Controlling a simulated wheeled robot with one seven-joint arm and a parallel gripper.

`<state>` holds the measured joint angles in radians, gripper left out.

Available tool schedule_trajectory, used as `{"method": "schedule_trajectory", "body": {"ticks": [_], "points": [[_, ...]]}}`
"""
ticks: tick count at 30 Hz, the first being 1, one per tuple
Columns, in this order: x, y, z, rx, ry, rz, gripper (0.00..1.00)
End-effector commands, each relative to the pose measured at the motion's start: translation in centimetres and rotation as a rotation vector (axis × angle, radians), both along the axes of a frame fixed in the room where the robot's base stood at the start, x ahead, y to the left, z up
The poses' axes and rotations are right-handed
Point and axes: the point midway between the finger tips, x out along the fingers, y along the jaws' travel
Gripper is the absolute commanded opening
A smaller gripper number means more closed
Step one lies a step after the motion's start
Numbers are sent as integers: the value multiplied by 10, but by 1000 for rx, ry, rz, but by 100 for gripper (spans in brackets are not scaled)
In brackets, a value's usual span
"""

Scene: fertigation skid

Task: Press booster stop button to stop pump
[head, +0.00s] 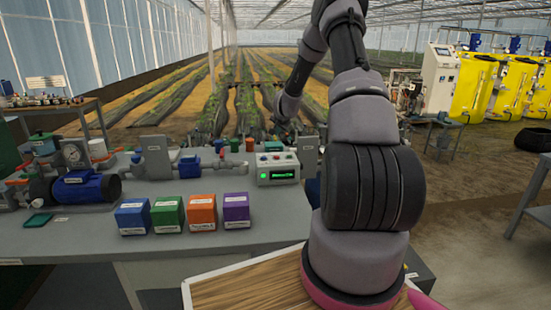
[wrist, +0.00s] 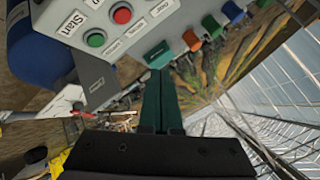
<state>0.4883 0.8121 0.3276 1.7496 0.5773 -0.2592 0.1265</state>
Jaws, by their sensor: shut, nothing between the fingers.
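The control box (head: 277,168) stands at the right end of the grey bench, with a lit green display on its front. In the wrist view its pale panel (wrist: 72,22) fills the upper left. It carries a red button (wrist: 122,15) and a green button (wrist: 96,38), with a large "Start" label beside the green one. The smaller labels are hard to read. My gripper (wrist: 157,62) is shut and empty. In the wrist picture its dark green fingers appear below and right of the red button, apart from it. In the head view my gripper is too small to make out clearly.
Blue (head: 132,217), green (head: 168,212), orange (head: 202,212) and purple (head: 236,209) boxes stand in a row left of the control box. A blue pump (head: 87,187) and pipework line the bench. The bench front has some clear room.

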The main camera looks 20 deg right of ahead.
Motion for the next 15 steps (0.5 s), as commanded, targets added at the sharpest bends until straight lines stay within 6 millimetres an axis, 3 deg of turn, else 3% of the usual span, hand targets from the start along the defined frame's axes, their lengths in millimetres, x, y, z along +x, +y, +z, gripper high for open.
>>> {"method": "schedule_trajectory", "body": {"ticks": [7,15], "points": [[0,0,-14,1,2,1,0],[-1,0,-52,2,3,0,0]]}}
